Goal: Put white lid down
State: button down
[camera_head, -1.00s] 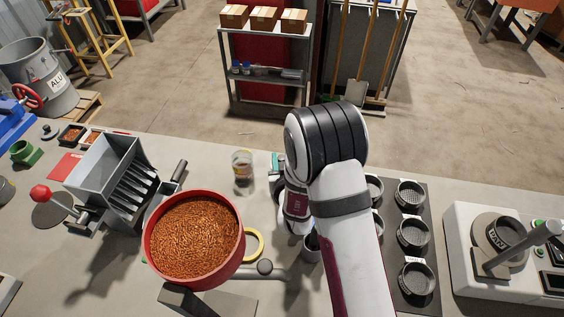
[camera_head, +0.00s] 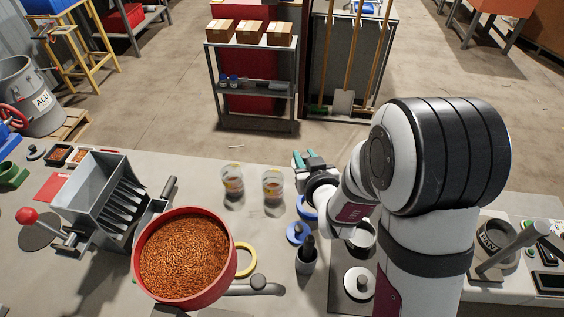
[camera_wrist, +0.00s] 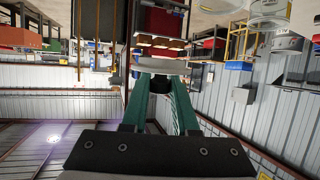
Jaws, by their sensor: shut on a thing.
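My gripper (camera_head: 308,160) has teal fingers and points away, over the far part of the bench. In the wrist view, its fingertips (camera_wrist: 160,82) are shut on a pale, flat piece seen edge-on, which looks like the white lid (camera_wrist: 160,66). In the head view I cannot make out this held lid clearly; the wrist and fingers hide it. Another white disc with a knob (camera_head: 360,283) rests on the dark mat at the lower right, beside my arm.
Two clear cups (camera_head: 232,181) (camera_head: 273,186) stand left of my gripper. A blue lid (camera_head: 298,232), a dark cup with a handle (camera_head: 307,258) and a red tub of copper granules (camera_head: 150,290) are nearer. My arm hides much of the mat. A yellow ring (camera_head: 246,262) lies beside the tub.

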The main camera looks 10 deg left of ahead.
jog(key=s+d+r+m+h, duration=0.2)
jog(key=d+r, duration=0.4)
jog(key=r, duration=0.2)
jog(key=s+d+r+m+h, duration=0.1)
jog(key=s+d+r+h, duration=0.1)
jog(key=d+r, duration=0.45)
jog(key=w+a+f+n+g+y, duration=0.2)
jog(key=w+a+n+y, duration=0.25)
jog(key=a, duration=0.65)
jog(key=w+a+f+n+g+y, duration=0.15)
jog(key=w+a+n+y, duration=0.35)
jog(key=a, duration=0.6)
jog(key=s+a+f+n+g+y, duration=0.1)
jog(key=s+a+f+n+g, duration=0.1)
jog(key=s+a+f, duration=0.2)
jog(key=s+a+f+n+g+y, duration=0.2)
jog(key=s+a+f, duration=0.3)
jog(key=a+f, duration=0.5)
jog(key=s+a+f+n+g+y, duration=0.1)
jog(key=s+a+f+n+g, duration=0.2)
jog(key=a+f, duration=0.5)
jog(key=shift+s+a+g+y, duration=0.35)
jog(key=shift+s+a+g, duration=0.25)
jog(key=shift+s, duration=0.25)
jog(key=shift+f, duration=0.1)
